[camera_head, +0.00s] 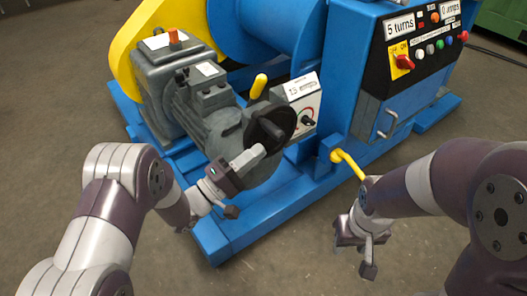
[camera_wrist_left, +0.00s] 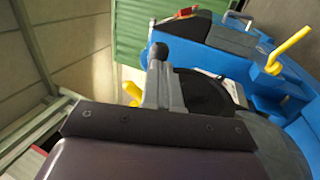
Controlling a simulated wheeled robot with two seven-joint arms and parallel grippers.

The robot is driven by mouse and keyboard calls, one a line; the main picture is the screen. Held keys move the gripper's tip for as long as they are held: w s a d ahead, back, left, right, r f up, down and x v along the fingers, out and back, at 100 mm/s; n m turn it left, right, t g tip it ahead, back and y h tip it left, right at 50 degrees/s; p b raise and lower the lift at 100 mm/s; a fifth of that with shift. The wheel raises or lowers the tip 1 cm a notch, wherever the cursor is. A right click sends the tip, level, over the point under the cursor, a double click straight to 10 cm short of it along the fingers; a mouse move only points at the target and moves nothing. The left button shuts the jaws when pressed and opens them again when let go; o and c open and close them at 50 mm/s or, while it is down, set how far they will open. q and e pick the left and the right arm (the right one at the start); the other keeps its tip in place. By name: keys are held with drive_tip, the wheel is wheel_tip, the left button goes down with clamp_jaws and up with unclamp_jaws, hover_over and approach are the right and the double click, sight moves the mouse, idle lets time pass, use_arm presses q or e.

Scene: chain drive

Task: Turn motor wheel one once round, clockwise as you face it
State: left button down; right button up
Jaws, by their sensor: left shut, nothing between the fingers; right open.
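A black handwheel (camera_head: 281,115) sits on the front end of the grey motor (camera_head: 222,128), and its dark disc shows in the left wrist view (camera_wrist_left: 198,93). I see no mark reading "one" on it. My left gripper (camera_head: 268,132) is shut and empty, its dark fingertips in front of the wheel's face and hiding part of it. The fingers also show in the left wrist view (camera_wrist_left: 160,55). I cannot tell whether they touch the wheel. My right gripper (camera_head: 366,262) is open and empty, low in front of the machine, away from the wheel.
A yellow lever (camera_head: 258,86) stands behind the wheel. A dial panel (camera_head: 301,101) is just right of it. A yellow bent handle (camera_head: 347,163) sticks out near my right arm. The blue control box (camera_head: 405,60) has a red switch and a "5 turns" display. Bare floor lies in front.

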sight(280, 130)
use_arm(q)
drive_tip(key=shift+b+x, duration=0.4)
drive_tip(key=shift+x, duration=1.15)
drive_tip(key=r+p, duration=0.1)
drive_tip(key=p, duration=0.2)
drive_tip(key=r+g+y+p, duration=0.1)
drive_tip(key=p, duration=0.3)
drive_tip(key=w+d+r+y+p, duration=0.1)
drive_tip(key=p, duration=0.3)
drive_tip(key=shift+d+r+g, duration=0.1)
drive_tip(key=shift+r+g, duration=0.2)
drive_tip(key=shift+r, duration=0.05)
drive_tip(key=y+p, duration=0.1)
drive_tip(key=p, duration=0.2)
drive_tip(key=w+d+g+y+p, duration=0.1)
drive_tip(key=p, duration=0.2)
drive_tip(key=d+g+y+p, duration=0.1)
drive_tip(key=p, duration=0.2)
drive_tip(key=shift+w+r, duration=0.25)
drive_tip(key=shift+w+d+f+p, duration=0.1)
drive_tip(key=shift+d+p, duration=0.05)
drive_tip(key=shift+p, duration=0.3)
drive_tip(key=shift+f, duration=0.1)
